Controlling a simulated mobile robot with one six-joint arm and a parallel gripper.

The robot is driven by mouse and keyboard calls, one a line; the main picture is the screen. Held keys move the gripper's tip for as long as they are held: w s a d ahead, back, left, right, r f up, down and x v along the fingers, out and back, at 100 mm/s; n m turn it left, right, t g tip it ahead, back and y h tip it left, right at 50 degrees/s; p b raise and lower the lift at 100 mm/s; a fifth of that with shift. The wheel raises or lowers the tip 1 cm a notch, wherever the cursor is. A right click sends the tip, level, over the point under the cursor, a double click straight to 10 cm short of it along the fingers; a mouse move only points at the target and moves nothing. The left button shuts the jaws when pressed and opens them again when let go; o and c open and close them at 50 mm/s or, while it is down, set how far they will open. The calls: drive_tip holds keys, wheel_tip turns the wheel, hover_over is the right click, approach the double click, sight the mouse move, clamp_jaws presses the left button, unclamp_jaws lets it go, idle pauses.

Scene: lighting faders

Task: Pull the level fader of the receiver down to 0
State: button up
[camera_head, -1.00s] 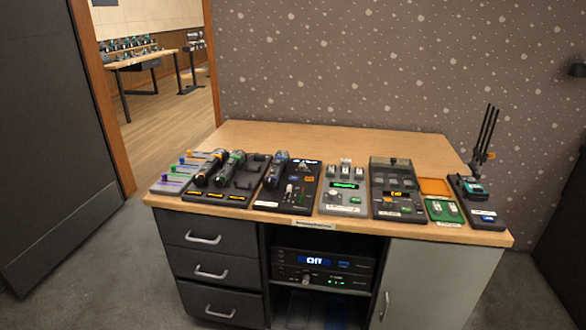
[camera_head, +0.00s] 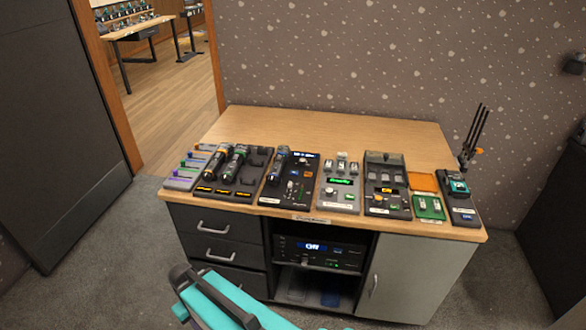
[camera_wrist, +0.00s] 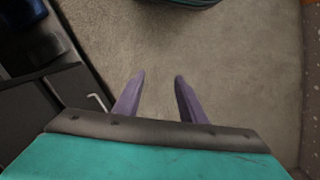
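Several control devices stand in a row on the desk; their labels are too small to read, so I cannot tell for sure which one is the receiver. A black panel (camera_head: 302,190) in the middle left has a microphone lying on its left side, a small display and small sliders or knobs. A black rack unit (camera_head: 343,256) with a lit blue display and small knobs sits in the desk's open shelf. No fader's exact setting is legible. My gripper (camera_wrist: 159,79) has its two purple fingers apart with nothing between them, above the carpet, away from the devices.
The wooden desk (camera_head: 330,121) has a clear back half. Drawers (camera_head: 212,228) are at its left, a grey door (camera_head: 413,278) at its right.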

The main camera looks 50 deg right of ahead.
drive_tip(key=w+d+r+t+p, duration=0.1)
drive_tip(key=w+d+r+p, duration=0.25)
drive_tip(key=r, duration=0.45)
drive_tip(key=w+d+r+n+y+p, duration=0.1)
drive_tip(key=w+d+r+p, duration=0.25)
drive_tip(key=r, duration=0.35)
drive_tip(key=w+d+r+t+p, duration=0.1)
drive_tip(key=w+d+r+p, duration=0.25)
drive_tip(key=r, duration=0.45)
drive_tip(key=d+r+n, duration=0.1)
drive_tip(key=d+r, duration=0.2)
drive_tip(key=d, duration=0.4)
drive_tip(key=s+d+r+t, duration=0.1)
drive_tip(key=d+r, duration=0.2)
drive_tip(key=d, duration=0.4)
drive_tip(key=d+r+n+y+p, duration=0.1)
drive_tip(key=d+r, duration=0.2)
drive_tip(key=d, duration=0.4)
drive_tip(key=shift+s+d+r+n, duration=0.15)
drive_tip(key=shift+s+r+n, duration=0.1)
drive_tip(key=shift+s+n, duration=0.1)
wheel_tip(320, 180, up, 5)
drive_tip(key=n+t, duration=0.1)
hover_over(291, 183)
drive_tip(key=a, duration=0.5)
drive_tip(key=s+d+r+n+t, duration=0.1)
drive_tip(key=s+d+r, duration=0.4)
drive_tip(key=d, duration=0.3)
drive_tip(key=shift+s+n, duration=0.15)
drive_tip(key=shift+n, duration=0.2)
